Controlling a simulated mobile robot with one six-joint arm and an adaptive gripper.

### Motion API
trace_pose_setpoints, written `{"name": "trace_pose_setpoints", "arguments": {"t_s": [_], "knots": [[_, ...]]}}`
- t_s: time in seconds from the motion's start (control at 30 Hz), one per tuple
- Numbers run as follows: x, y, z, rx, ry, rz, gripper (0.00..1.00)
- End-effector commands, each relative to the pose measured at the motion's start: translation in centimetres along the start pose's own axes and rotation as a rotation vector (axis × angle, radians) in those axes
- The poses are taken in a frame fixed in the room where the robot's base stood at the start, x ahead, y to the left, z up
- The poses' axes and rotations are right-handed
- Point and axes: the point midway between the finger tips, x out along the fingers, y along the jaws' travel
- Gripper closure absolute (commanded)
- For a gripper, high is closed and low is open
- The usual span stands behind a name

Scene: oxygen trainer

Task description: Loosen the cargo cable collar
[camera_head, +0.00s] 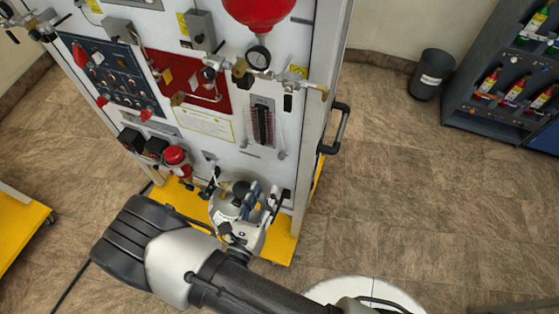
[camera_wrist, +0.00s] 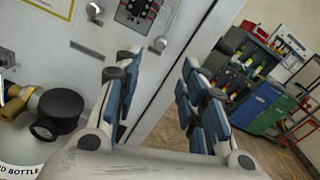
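My gripper (camera_head: 258,201) is low at the front of the white trainer panel (camera_head: 245,178), beside a round-topped metal bottle (camera_head: 222,208). In the wrist view my gripper (camera_wrist: 158,98) has its blue-padded fingers wide apart, with nothing between them. Behind the gap are the panel's edge and the room beyond. A black round knob (camera_wrist: 59,111) and brass fittings (camera_wrist: 14,107) on the bottle (camera_wrist: 22,150) are left of the fingers. I cannot single out the cargo cable collar in either view. My gripper and arm hide part of the panel's lower front.
The trainer stands on a yellow base (camera_head: 280,243). A black handle (camera_head: 336,128) sticks out from its right side. A red-lidded fitting (camera_head: 176,158) is left of the bottle. A dark bin (camera_head: 431,75) and a bottle shelf (camera_head: 478,75) stand far right. The floor between is clear.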

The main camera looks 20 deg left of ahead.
Motion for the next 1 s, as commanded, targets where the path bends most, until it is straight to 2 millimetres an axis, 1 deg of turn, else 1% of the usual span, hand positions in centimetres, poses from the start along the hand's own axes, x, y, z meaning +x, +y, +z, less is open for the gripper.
{"name": "trace_pose_setpoints", "arguments": {"t_s": [0.03, 0.3, 0.4, 0.5, 0.6, 0.7, 0.97, 1.0], "knots": [[1.3, -0.2, -0.2, 0.0, 0.003, -0.008, 0.62], [7.2, -0.2, -0.1, 0.002, 0.002, -0.007, 0.62], [8.9, -0.2, -0.1, 0.001, 0.001, -0.007, 0.62], [10.3, -0.1, -0.1, 0.003, 0.001, -0.004, 0.62], [11.2, -0.1, 0.0, 0.001, 0.001, -0.003, 0.62], [11.6, -0.1, 0.0, 0.001, 0.001, -0.002, 0.62], [11.7, -0.1, 0.0, 0.0, 0.001, -0.001, 0.62], [11.7, -0.1, 0.0, 0.0, 0.001, -0.001, 0.64]]}}
